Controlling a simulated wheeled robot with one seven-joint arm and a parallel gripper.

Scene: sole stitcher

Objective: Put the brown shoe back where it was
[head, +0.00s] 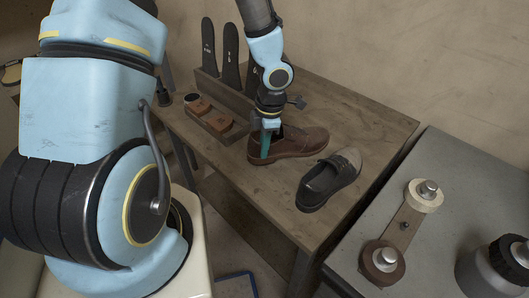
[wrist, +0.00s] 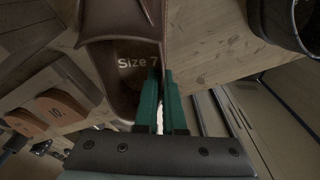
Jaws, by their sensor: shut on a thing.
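The brown shoe (head: 297,141) is on or just over the wooden table beside a black shoe (head: 330,178); I cannot tell whether its sole touches the tabletop. My gripper (head: 265,145) points down at the heel end of the brown shoe, with its green fingers shut on the shoe's wall. In the wrist view the green fingers (wrist: 161,84) close on the edge of the brown shoe (wrist: 122,40), whose insole reads "Size 7". Part of the black shoe (wrist: 296,22) shows at the upper right there.
The wooden table (head: 375,125) has free room behind and right of the shoes. A rack with upright dark insoles (head: 230,62) and a wooden block with brown pieces (head: 212,117) stand to the left. A grey machine with spools (head: 452,225) is at the right.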

